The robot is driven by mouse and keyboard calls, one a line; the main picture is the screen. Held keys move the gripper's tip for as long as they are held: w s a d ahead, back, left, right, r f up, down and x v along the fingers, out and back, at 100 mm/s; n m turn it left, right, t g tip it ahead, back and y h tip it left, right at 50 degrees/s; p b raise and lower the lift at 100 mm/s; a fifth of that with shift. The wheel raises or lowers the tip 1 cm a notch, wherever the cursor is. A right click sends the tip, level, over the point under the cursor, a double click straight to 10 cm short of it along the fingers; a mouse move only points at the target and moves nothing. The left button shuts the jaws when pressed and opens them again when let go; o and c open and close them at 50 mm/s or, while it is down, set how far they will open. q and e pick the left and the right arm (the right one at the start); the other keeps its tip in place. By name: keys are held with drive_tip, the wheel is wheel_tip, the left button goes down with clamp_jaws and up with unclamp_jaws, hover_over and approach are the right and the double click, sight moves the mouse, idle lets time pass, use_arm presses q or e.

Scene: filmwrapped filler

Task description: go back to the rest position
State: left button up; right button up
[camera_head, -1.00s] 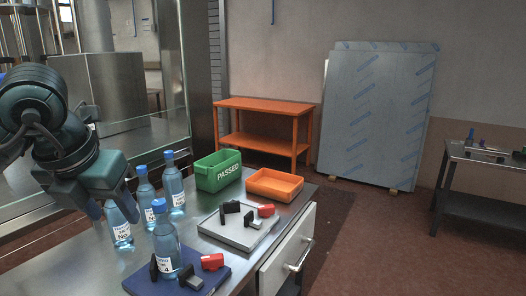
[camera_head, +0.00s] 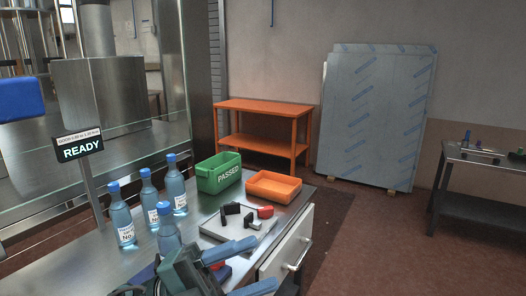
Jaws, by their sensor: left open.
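My left gripper (camera_head: 266,263) is low in the head view, near the front edge of the steel counter (camera_head: 95,262). Its two blue fingers are spread apart and point right, with nothing between them. My right gripper is out of view.
A green bin (camera_head: 218,180) marked PASSED and an orange tray (camera_head: 273,187) stand behind a grey board (camera_head: 212,232) with a red and black clamp. A READY sign (camera_head: 80,146) stands at left. An orange table (camera_head: 262,106) is beyond.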

use_arm(q)
drive_tip(key=w+a+f+n+t+y+p, duration=0.15)
drive_tip(key=a+f+n+t+y, duration=0.25)
drive_tip(key=f+n+t+y, duration=0.6)
drive_tip(key=w+a+f+n+t+y+b, duration=0.1)
drive_tip(key=w+a+f+n+t+y, duration=0.2)
drive_tip(key=a+f+n+t+y, duration=0.75)
drive_tip(key=s+d+f+n+g+h+p, duration=0.1)
drive_tip(key=s+d+f+n+g, duration=0.1)
drive_tip(key=s+f+n+g, duration=0.7)
drive_tip(key=s+f+g, duration=0.2)
drive_tip(key=s+f, duration=0.1)
drive_tip(key=f, duration=0.3)
drive_tip(key=shift+s+d, duration=0.15)
drive_tip(key=shift+o, duration=0.3)
drive_tip(key=shift+r+g, duration=0.1)
drive_tip(key=shift+g, duration=0.15)
